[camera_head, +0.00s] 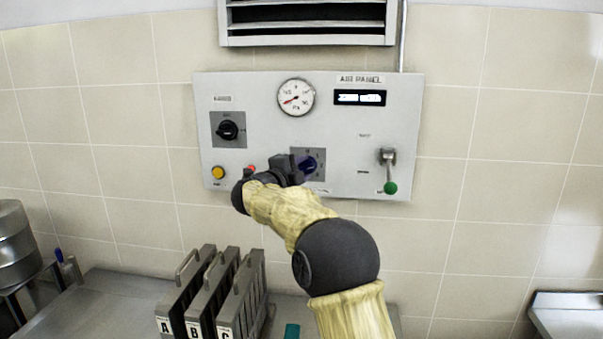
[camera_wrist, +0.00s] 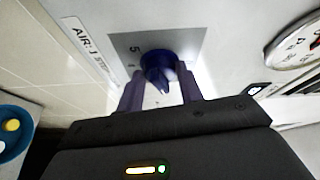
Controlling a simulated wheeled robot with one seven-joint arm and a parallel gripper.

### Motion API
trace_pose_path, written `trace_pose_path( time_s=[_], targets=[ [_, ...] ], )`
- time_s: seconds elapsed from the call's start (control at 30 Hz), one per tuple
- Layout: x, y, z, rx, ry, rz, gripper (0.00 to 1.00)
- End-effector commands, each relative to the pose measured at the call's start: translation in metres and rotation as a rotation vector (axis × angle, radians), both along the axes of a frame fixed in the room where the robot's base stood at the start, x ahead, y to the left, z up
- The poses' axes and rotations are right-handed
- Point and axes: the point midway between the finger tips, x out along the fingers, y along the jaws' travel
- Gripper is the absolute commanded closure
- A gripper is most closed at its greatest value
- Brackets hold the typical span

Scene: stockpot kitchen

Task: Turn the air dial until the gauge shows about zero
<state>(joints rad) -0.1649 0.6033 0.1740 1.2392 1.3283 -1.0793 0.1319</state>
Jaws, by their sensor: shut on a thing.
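The air dial is a dark blue knob (camera_head: 310,167) on a grey square plate, low in the middle of the air panel (camera_head: 240,115). The knob (camera_wrist: 157,67) also shows in the wrist view, between the two fingers. My gripper (camera_head: 300,170) is shut on the knob, and in the wrist view (camera_wrist: 160,88) its fingers stand on both sides of it. The gauge (camera_head: 296,97) is a round white dial above the knob. Its red needle points to the lower left. Part of the gauge (camera_wrist: 293,42) shows at the right of the wrist view. My gripper partly hides the knob and its plate.
A black rotary switch (camera_head: 228,130), a yellow button (camera_head: 218,172) and a red button (camera_head: 251,169) sit left of the knob. A lever with a green ball (camera_head: 390,187) hangs at right. A lit display (camera_head: 360,98) is above it. Upright lettered plates (camera_head: 208,300) stand on the counter below.

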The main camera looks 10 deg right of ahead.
Motion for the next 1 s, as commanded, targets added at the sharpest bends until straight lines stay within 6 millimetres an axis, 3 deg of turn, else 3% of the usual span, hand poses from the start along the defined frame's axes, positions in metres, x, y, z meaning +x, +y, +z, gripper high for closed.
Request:
trace_pose_path(
  time_s=[0.43, 1.0],
  targets=[
    [0.0000, -0.0014, 0.0008, 0.286, -0.087, -0.003, 0.86],
    [-0.0001, -0.0012, 0.0002, 0.333, -0.102, -0.003, 0.86]
  ],
)
